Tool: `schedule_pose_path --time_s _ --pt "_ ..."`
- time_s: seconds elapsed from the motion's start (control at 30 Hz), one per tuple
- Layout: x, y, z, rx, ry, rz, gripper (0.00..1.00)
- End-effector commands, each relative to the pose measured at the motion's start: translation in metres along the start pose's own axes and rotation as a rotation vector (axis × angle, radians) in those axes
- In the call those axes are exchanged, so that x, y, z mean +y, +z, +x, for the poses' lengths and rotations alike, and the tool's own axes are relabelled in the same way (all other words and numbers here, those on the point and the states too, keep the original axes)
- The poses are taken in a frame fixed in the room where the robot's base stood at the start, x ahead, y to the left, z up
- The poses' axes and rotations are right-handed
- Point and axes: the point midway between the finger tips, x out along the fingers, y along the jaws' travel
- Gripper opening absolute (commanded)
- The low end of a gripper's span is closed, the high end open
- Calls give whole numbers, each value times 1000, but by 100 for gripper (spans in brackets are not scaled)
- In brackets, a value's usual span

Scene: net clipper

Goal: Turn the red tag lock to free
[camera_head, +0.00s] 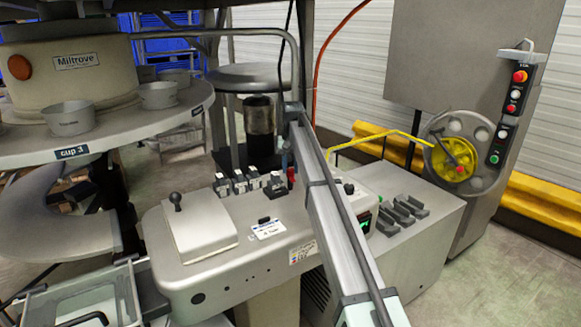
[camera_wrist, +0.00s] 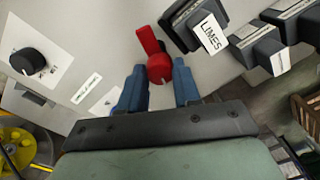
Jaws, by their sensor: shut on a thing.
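The red tag lock (camera_wrist: 158,66) has a round red knob and a flat red lever pointing up and slightly left in the wrist view. My gripper (camera_wrist: 160,75) has its two blue fingers on either side of the round knob and is shut on it. In the head view the red tag lock (camera_head: 291,176) is a small red piece on the machine's top, next to my gripper (camera_head: 285,160). My arm hides part of the panel around it there.
A dark block labelled LIMES (camera_wrist: 205,30) stands close to the lock, with more labelled blocks beyond it. A black dial (camera_wrist: 33,62) is at the left of the wrist view. A yellow wheel (camera_head: 453,158) is at the right in the head view.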

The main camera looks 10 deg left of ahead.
Motion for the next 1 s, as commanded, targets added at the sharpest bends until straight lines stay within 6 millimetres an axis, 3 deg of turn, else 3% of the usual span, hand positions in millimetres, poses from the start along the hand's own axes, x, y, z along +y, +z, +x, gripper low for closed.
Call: schedule_pose_path --time_s 0.4,1.0 --pt "0 -1 0 -8 -1 -263 2" --pt "0 -1 0 -10 -1 -337 2"
